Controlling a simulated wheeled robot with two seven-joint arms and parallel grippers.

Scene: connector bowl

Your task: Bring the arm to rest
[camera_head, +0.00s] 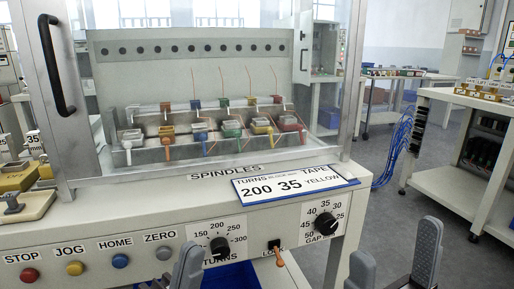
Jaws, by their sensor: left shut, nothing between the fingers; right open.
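My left gripper (187,265) shows at the bottom edge, left of the middle, in front of the machine's control panel. Its fingers are together with nothing held. My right gripper (397,238) is at the bottom right, with its two grey fingers spread apart and empty. It is in front of the machine's right end, by the floor beyond. The rest of both arms is out of view.
The winding machine (110,207) carries coloured spindle parts behind a clear guard with a black handle (57,65). Its front has several buttons, a turns knob (220,247), a gap knob (325,223) and an orange-tipped switch (277,254). A label card (295,186) lies on top. Benches stand at right.

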